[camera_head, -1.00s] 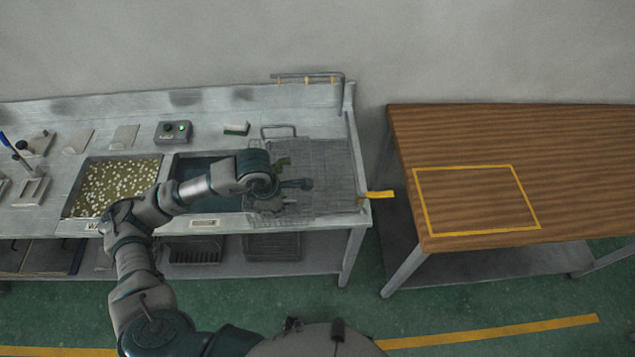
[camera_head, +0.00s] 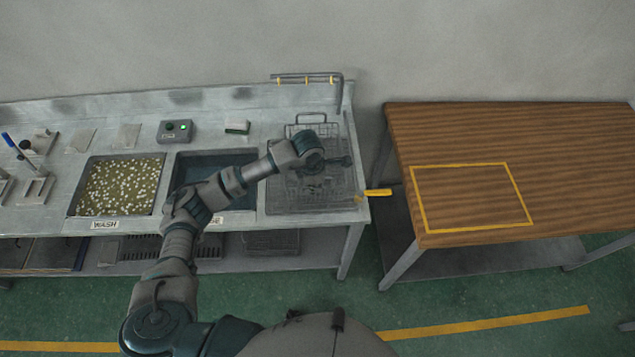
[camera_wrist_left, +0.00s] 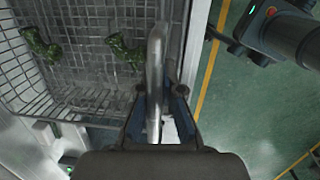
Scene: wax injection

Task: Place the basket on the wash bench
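The basket (camera_head: 331,136) is a grey wire mesh box with a raised loop handle at its far side. It is over the right end of the metal wash bench (camera_head: 138,232), right of the two sunken tanks. I cannot tell whether it rests there or hangs just above. My left gripper (camera_head: 314,168) is at the basket, partly hiding it. In the left wrist view the gripper (camera_wrist_left: 157,108) is shut around a metal handle bar (camera_wrist_left: 155,60) of the basket. Green pieces (camera_wrist_left: 38,44) lie inside the basket. My right gripper is not in view.
The wash tank (camera_head: 120,187) with whitish bits and a dark tank (camera_head: 221,168) are to the left. A control box (camera_head: 175,131) stands behind them. A wooden table (camera_head: 570,180) with a yellow outline stands to the right, across a gap. A yellow piece (camera_head: 378,192) juts from the bench's right end.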

